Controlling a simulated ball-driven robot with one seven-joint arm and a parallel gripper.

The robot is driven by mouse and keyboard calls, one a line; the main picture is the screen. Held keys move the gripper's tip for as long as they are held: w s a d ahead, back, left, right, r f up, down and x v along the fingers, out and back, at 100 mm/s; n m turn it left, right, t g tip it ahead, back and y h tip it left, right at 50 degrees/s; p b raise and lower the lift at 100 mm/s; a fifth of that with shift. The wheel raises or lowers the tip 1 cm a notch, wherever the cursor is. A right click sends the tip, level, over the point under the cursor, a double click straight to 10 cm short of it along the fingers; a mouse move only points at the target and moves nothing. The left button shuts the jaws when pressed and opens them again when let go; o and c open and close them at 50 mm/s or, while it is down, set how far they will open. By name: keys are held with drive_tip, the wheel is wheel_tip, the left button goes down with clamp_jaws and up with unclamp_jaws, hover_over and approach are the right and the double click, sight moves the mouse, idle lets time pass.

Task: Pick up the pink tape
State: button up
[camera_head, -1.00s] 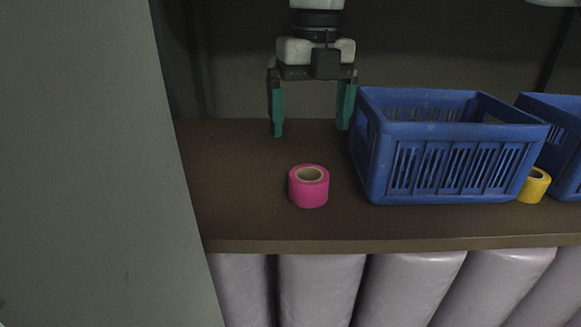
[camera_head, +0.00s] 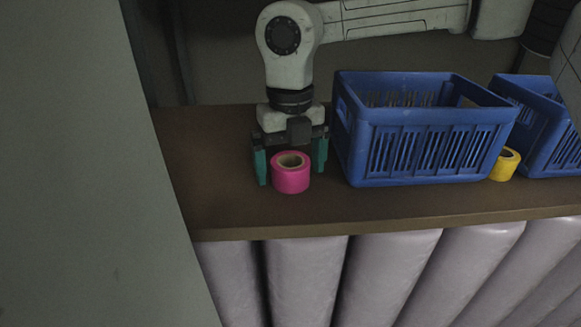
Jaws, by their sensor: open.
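The pink tape (camera_head: 291,180) is a short roll with a pale core, lying flat on the brown shelf (camera_head: 390,206) left of a blue crate. My gripper (camera_head: 291,172) is open and low over the shelf, pointing down. One green finger shows at the left of the roll and the other at its upper right. The roll covers part of the space between the fingers, so I cannot tell whether they are around it or just behind it.
A blue crate (camera_head: 425,153) stands close to the right of my gripper. A yellow tape (camera_head: 504,164) sits between it and a second blue crate (camera_head: 560,150). A grey panel (camera_head: 80,180) borders the left. The shelf is clear left of the roll.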

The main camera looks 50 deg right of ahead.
drive_tip(key=shift+c, duration=0.5)
drive_tip(key=c, duration=1)
